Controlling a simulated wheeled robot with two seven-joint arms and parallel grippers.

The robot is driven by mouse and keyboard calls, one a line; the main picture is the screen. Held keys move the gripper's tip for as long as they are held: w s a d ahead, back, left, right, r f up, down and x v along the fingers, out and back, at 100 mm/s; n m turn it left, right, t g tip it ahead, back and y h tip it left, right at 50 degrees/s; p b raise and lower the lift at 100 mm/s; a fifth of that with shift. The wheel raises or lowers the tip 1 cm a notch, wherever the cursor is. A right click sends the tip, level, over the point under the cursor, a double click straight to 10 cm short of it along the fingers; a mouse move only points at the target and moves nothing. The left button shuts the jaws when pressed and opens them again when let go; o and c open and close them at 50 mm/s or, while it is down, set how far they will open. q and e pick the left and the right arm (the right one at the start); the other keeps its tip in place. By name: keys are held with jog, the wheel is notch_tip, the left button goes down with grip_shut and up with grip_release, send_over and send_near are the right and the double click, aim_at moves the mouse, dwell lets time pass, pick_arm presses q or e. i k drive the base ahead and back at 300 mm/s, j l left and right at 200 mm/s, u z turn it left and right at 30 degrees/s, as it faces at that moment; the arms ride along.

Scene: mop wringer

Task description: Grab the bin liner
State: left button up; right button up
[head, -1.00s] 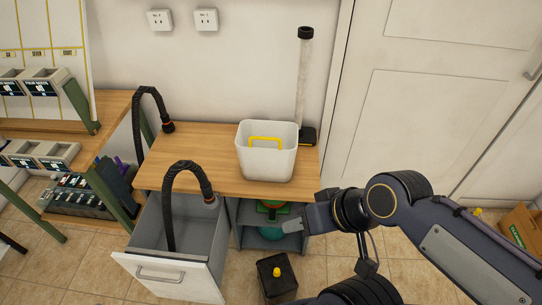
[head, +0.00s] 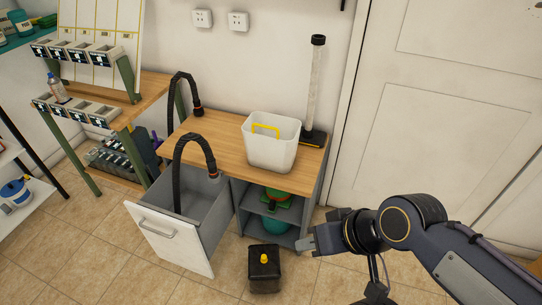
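I see no bag-like liner. A white, open-topped bin with a yellow handle (head: 272,148) stands upright on the wooden counter (head: 222,141), and it may be the liner; its inside bottom is hidden. My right gripper (head: 308,241) is in front of and below the counter, near the right edge of the open shelf unit, apart from the white bin. I see nothing held in it, but its finger gap is not clear. My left gripper is not in view.
A drawer (head: 172,241) stands pulled out, with a black hose (head: 178,160) rising from it. A black box with a yellow knob (head: 264,270) sits on the floor. A tall pale tube (head: 315,85) stands behind the bin. Tiled floor lies clear at front left.

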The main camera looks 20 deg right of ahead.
aim_at(271, 141)
jog(key=k+l+u, duration=0.2)
jog(key=l, duration=0.15)
jog(key=l+u, duration=0.2)
jog(key=l, duration=0.2)
jog(key=k+l+u, duration=0.25)
jog(key=l+u, duration=0.2)
jog(key=l, duration=0.2)
jog(key=l+u, duration=0.35)
jog(key=l, duration=0.35)
jog(key=l+u, duration=0.4)
jog(key=l, duration=0.3)
jog(key=i+l+u, duration=0.1)
jog(key=i+l, duration=0.25)
jog(key=l, duration=0.3)
jog(key=u, duration=0.05)
